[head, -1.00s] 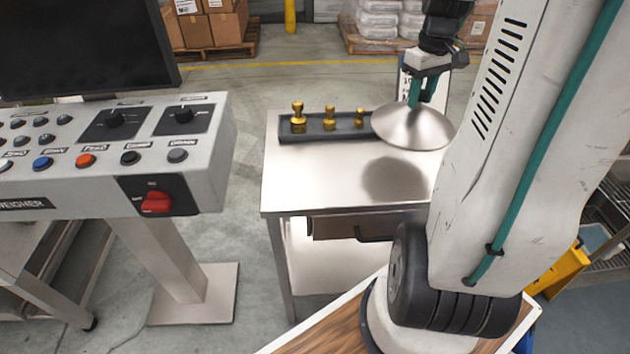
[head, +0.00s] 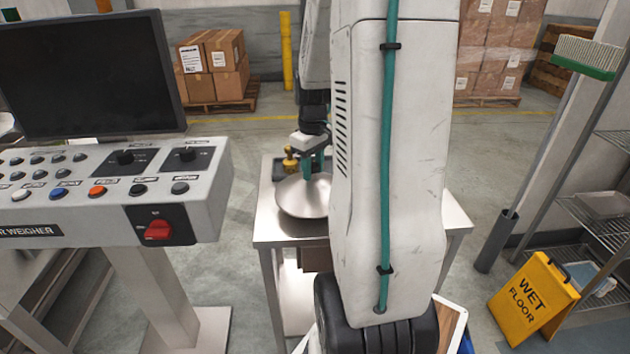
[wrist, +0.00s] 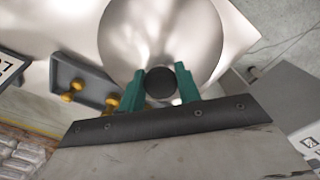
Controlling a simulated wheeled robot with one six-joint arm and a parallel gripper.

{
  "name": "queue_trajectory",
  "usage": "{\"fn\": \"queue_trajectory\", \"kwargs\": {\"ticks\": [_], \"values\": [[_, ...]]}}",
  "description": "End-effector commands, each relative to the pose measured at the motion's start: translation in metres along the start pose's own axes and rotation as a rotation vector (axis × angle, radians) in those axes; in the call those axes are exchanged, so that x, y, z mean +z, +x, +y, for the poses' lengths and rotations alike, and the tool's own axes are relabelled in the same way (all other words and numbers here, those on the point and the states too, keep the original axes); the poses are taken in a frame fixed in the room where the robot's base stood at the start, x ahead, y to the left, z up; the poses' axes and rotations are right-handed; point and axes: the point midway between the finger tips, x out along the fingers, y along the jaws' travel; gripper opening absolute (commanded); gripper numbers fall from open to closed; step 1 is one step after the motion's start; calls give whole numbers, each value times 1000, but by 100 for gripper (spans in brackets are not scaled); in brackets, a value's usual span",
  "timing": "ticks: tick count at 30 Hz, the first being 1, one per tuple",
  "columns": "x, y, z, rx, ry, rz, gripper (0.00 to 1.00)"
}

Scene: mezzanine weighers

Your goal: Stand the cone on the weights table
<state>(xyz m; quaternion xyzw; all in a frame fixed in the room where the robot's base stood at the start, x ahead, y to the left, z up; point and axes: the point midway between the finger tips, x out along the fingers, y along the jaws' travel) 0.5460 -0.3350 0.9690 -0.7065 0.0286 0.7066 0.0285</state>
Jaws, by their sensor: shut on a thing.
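The cone (head: 303,197) is a wide, shiny metal cone with its broad side down. My gripper (head: 314,166) has green fingers shut on its narrow top; in the wrist view the fingers (wrist: 160,86) grip both sides of a round black tip. The cone's broad body (wrist: 160,35) spreads below them in that view. The weights table (head: 457,214) is a steel table under the cone. The cone is over its left part, and I cannot tell whether its rim touches the top. My arm hides much of the table.
A dark tray (wrist: 85,75) with brass weights (wrist: 74,91) lies on the table beside the cone. The weigher console (head: 110,200) with its screen stands close on the left. A yellow wet-floor sign (head: 532,298) and wire shelving (head: 600,225) are on the right.

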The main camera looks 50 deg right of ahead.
Motion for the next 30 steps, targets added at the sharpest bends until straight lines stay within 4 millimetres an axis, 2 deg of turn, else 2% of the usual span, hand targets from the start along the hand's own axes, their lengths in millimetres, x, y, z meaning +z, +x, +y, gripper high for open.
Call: {"fn": "queue_trajectory", "kwargs": {"ticks": [9, 20, 21, 22, 23, 30], "values": [[0, 36, -1, -1, -1, -1, 0], [0, 40, -1, 0, -2, 0, 0], [0, 40, -1, 0, -2, 0, 44], [0, 40, -1, 0, -2, 0, 53], [0, 40, -1, 0, -2, 0, 55], [0, 39, -1, 0, -2, 0, 55]]}}
